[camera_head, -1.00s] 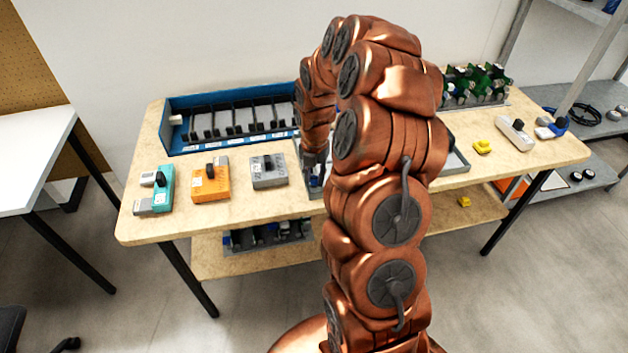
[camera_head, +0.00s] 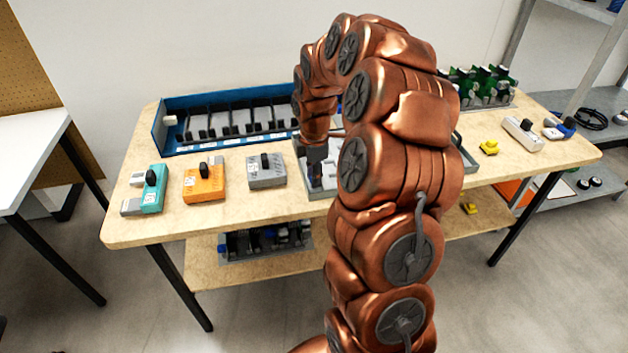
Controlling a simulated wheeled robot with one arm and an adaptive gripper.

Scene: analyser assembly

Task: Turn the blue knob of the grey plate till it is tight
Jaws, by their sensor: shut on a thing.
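A grey plate (camera_head: 301,151), like a shallow tray, lies in the middle of the table, largely hidden behind my copper arm. I cannot make out how far the knob is turned.
A blue rack (camera_head: 165,140) stands at the back left. Teal (camera_head: 153,190), orange (camera_head: 204,186) and grey (camera_head: 267,172) modules lie along the front left. Green boards (camera_head: 485,85) stand at the back right. A yellow part (camera_head: 489,147) and a white module (camera_head: 522,134) lie at the right.

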